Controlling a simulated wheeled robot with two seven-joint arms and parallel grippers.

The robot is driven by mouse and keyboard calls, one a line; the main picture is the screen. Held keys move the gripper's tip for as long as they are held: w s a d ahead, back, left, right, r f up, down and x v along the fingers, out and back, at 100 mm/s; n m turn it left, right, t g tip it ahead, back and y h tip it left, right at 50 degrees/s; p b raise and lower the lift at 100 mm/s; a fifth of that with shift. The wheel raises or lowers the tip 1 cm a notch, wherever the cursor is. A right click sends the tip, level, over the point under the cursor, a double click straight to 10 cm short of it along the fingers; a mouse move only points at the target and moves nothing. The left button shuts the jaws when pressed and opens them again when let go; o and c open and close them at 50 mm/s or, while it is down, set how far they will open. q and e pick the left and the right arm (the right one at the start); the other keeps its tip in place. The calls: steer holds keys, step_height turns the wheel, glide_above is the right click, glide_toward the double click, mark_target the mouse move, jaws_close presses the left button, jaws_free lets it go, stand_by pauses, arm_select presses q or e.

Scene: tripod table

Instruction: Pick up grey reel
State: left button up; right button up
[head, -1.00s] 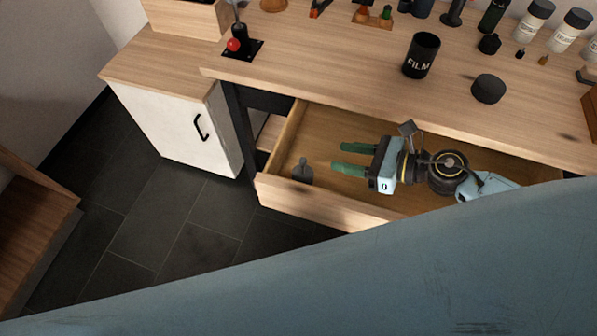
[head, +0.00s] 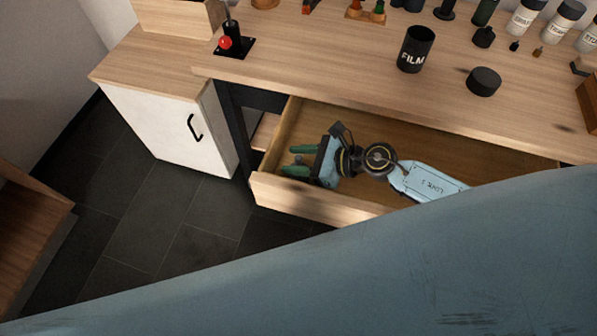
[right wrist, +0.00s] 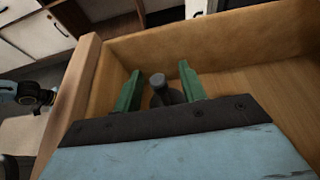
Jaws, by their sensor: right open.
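The grey reel (right wrist: 161,88) stands in the open drawer, near its corner, and shows between my green fingers in the right wrist view. Only its knobbed top and part of its body are visible there; my gripper covers the rest. In the head view the reel is hidden by my right gripper. My right gripper (head: 297,160) is inside the drawer at its left end, open, with its fingers on either side of the reel. I cannot tell whether they touch it. My left gripper is not in view.
The wooden drawer (head: 310,202) has its front wall and left wall close around my right gripper. On the tabletop above stand a black FILM cup (head: 416,48), a black round lid (head: 484,81) and a red-knobbed lever (head: 226,43). The drawer floor behind the gripper looks clear.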

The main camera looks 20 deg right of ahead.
steer(key=shift+w+a+f, duration=0.25)
steer(key=shift+w+a, duration=0.05)
steer(key=shift+a, duration=0.15)
steer(key=shift+w+a+f, duration=0.1)
steer(key=shift+a, duration=0.05)
steer(key=shift+c, duration=0.5)
steer(key=c, duration=0.5)
jaws_close()
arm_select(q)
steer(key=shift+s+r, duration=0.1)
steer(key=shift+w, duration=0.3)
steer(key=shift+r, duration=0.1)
